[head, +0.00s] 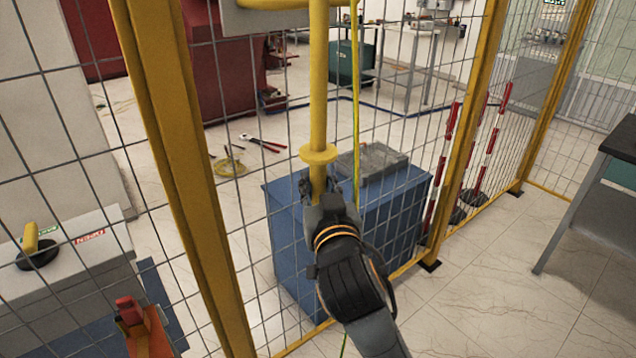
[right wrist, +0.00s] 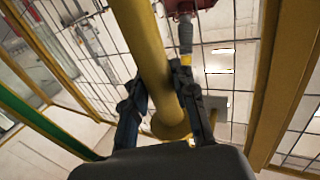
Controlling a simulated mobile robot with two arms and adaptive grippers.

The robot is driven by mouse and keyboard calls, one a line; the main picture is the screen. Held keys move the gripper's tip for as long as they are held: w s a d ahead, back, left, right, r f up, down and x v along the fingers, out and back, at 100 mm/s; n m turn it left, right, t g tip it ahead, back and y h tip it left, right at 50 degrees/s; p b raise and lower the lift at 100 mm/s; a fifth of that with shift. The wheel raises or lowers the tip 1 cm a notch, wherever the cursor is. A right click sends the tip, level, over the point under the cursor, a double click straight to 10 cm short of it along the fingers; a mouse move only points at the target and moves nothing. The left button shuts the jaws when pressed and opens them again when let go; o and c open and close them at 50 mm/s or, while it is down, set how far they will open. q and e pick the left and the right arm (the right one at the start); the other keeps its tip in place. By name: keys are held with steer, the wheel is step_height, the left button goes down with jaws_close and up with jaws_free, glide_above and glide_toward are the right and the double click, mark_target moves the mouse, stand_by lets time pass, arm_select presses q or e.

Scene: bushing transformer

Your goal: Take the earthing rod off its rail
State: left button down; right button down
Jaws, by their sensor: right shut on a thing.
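The earthing rod is a yellow pole (head: 318,85) with a round collar (head: 319,153), standing upright in front of the mesh fence in the head view. My right gripper (head: 320,188) is shut on it just below the collar. In the right wrist view the rod (right wrist: 143,45) runs between the two fingers (right wrist: 160,100), with the collar (right wrist: 170,124) showing beyond them. A grey panel with a yellow bar (head: 282,17) is at the top behind the rod; I cannot tell whether it is the rail. My left gripper is not in view.
The yellow-framed mesh fence (head: 190,170) stands close by. A yellow-green cable (head: 355,100) hangs beside the rod. A blue cabinet (head: 345,240) is behind the mesh. Floor at right is clear before a dark-topped table (head: 617,140).

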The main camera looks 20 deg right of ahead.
stand_by(0.3)
steer(key=s+d+p, duration=0.4)
steer(key=s+p, duration=0.6)
steer(key=s, duration=0.3)
steer(key=shift+d+p, duration=0.3)
steer(key=shift+d, duration=0.1)
stand_by(0.7)
steer(key=shift+s+r, duration=0.1)
